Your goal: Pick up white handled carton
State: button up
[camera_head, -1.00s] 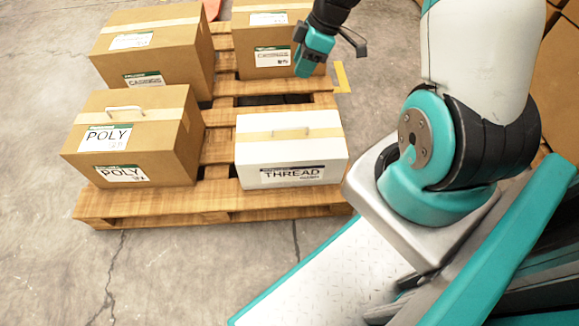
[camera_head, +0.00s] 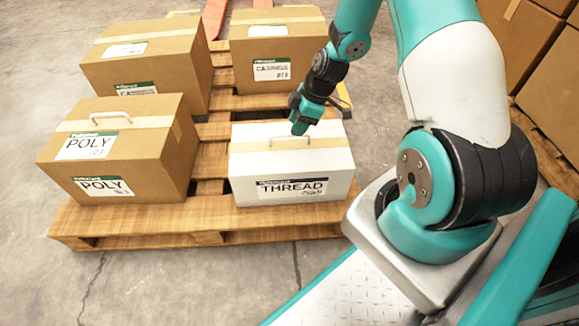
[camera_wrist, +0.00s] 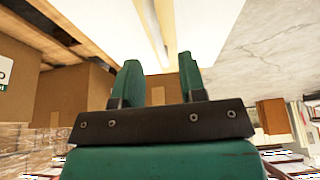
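The white carton (camera_head: 290,165) labelled THREAD sits upright on the front right of the wooden pallet. Its light handle (camera_head: 290,140) rises from the tan tape across its top. My gripper (camera_head: 299,128) is just above the carton's top, near the right part of the handle. In the wrist view, my gripper's green fingers (camera_wrist: 160,78) stand apart with a gap between them. The carton's white surface (camera_wrist: 205,25) lies beyond the fingertips. I cannot tell whether the fingers touch the handle.
A brown POLY carton (camera_head: 125,150) with a handle stands left of the white carton. Two brown cartons stand behind, at back left (camera_head: 150,65) and back right (camera_head: 275,50). The pallet (camera_head: 150,228) has bare slats between them. Stacked boxes (camera_head: 545,90) stand at far right.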

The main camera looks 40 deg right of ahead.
aim_at(290, 136)
jog(key=b+x, duration=0.3)
jog(key=x, duration=0.2)
jog(key=shift+w+a+f+b, duration=0.1)
jog(key=shift+a+f+b, duration=0.1)
jog(key=shift+b, duration=0.15)
jog(key=shift+r, duration=0.1)
grip_shut()
jog(key=shift+r, duration=0.1)
dwell(0.9)
